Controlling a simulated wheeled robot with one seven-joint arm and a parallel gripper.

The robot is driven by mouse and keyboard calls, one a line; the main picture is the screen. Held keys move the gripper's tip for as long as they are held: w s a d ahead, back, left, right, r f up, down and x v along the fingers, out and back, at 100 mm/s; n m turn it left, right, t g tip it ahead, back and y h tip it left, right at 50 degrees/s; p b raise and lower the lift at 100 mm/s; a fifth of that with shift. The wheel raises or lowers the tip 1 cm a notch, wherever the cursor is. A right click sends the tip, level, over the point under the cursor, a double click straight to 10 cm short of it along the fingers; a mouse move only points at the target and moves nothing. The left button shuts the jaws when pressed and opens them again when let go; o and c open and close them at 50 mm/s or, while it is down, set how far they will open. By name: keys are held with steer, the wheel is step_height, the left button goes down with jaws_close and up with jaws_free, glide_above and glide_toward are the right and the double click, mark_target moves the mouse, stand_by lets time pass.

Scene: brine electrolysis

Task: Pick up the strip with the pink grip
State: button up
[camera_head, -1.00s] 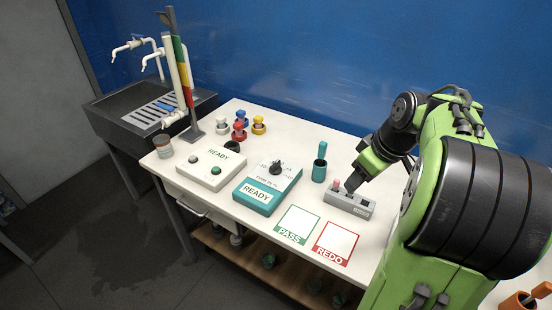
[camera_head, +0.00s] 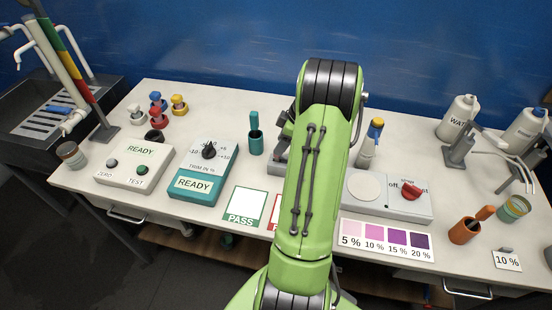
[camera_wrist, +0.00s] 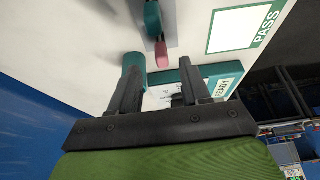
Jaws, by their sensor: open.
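The pink grip (camera_wrist: 161,54) of the strip shows in the wrist view, beside a larger teal grip (camera_wrist: 152,20), both at the grey holder (camera_wrist: 172,38). In the head view my arm hides the pink grip; only the left end of the grey holder (camera_head: 276,162) shows. My gripper (camera_wrist: 160,70) is open and empty. In the wrist view the pink grip appears just past the fingertips, roughly in line with the gap between them and apart from both. The strip itself below the grip cannot be made out.
A teal cup (camera_head: 256,145) stands left of the holder, with the teal READY trim box (camera_head: 195,188) beyond it. The PASS card (camera_head: 246,207) lies in front. A white unit with a red knob (camera_head: 411,191) and a colour chart (camera_head: 386,240) are to the right.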

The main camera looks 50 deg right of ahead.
mark_target(277, 160)
steer(key=x, duration=0.4)
steer(key=shift+w+a+f, duration=0.1)
steer(key=shift+f, duration=0.25)
steer(key=shift+r, duration=0.1)
steer(key=shift+c, duration=0.5)
jaws_close()
